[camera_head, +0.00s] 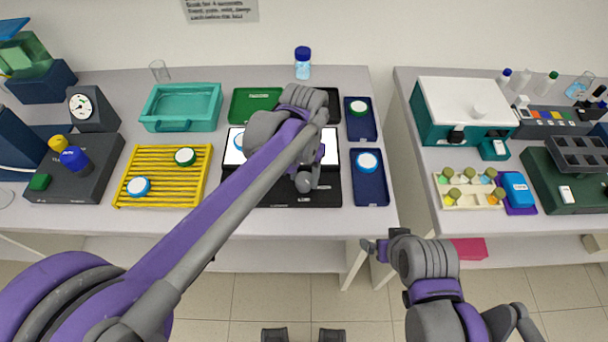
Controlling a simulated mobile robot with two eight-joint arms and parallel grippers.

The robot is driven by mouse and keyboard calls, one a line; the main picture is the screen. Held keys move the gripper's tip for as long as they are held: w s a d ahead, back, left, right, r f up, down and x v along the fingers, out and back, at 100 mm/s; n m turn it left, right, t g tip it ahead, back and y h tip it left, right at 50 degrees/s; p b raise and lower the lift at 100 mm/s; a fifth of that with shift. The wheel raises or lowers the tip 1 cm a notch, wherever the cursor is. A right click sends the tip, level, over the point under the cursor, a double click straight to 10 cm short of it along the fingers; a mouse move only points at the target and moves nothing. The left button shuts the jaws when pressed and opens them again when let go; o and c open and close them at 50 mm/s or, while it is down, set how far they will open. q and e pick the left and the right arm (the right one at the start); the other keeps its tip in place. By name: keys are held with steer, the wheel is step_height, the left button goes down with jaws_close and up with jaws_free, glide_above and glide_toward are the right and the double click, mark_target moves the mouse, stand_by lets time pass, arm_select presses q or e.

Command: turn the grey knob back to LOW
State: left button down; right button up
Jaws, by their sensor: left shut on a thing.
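A black light box (326,198) with a lit white top stands at the front middle of the left table. My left arm crosses over it, and my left gripper (312,172) is down at its middle. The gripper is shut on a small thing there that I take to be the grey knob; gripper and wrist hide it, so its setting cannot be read. My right gripper (375,249) is low in front of the gap between the tables, away from the light box; its fingers are too small to read.
A yellow rack (163,195) with two capped discs lies left of the light box. Blue trays (372,197) stand close on its right. A teal tray (182,104) and a green tray (243,103) are behind. A dark control box (77,180) sits far left.

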mark_target(304, 178)
arm_select(q)
steer(key=m, duration=0.3)
steer(key=shift+m, duration=0.3)
steer(key=shift+m+b, duration=0.3)
steer(key=shift+m, duration=1.6)
steer(key=shift+c, duration=1.3)
jaws_free()
step_height(304, 178, up, 11)
steer(key=shift+p, duration=0.35)
steer(key=shift+f, duration=0.1)
